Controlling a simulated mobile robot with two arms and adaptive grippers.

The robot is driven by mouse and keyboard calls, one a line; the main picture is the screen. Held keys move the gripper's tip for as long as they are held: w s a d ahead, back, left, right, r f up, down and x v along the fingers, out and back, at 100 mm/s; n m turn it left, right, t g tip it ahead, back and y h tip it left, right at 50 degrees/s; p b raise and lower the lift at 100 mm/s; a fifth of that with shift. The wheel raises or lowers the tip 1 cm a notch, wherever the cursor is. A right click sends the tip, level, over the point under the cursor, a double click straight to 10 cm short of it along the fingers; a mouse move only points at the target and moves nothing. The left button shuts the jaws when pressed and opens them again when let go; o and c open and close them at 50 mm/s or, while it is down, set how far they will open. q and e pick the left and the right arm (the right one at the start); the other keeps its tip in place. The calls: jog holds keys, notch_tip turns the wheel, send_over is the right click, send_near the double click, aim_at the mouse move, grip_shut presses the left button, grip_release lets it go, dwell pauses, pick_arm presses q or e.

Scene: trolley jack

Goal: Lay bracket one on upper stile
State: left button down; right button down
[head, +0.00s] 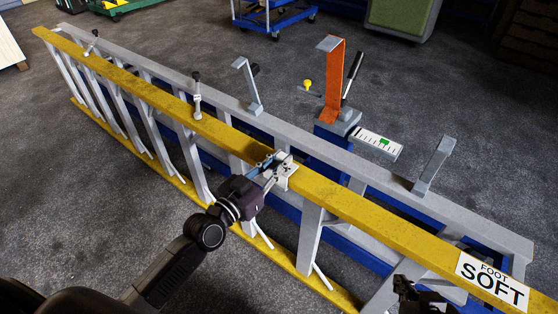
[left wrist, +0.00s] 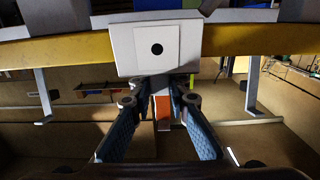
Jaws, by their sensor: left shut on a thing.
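The yellow upper stile (head: 350,206) of the ladder-like frame runs from far left to near right. My left gripper (head: 268,171) is shut on a small white bracket (head: 284,177) at the middle of this stile. In the left wrist view, the bracket (left wrist: 155,47) shows a pale plate with a black dot, in front of the yellow stile (left wrist: 60,50). The fingertips (left wrist: 160,88) meet at its lower edge. The bracket overlaps the stile; I cannot tell if it touches. My right gripper (head: 416,294) is dark and partly cut off at the bottom edge; its jaws are unclear.
Two upright clamps (head: 196,96) stand along the stile to the left. Behind it are a grey rail (head: 390,188), an orange upright (head: 332,85), and a white scale card with a green mark (head: 379,143). A "FOOT SOFT" label (head: 491,282) is at the near right end. Open floor lies left.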

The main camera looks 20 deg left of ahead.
pick_arm(q)
jog(key=shift+f, duration=0.25)
dwell(1.3)
jog(key=c, duration=1.7)
grip_release()
jog(key=shift+c, duration=0.2)
jog(key=v, duration=1.2)
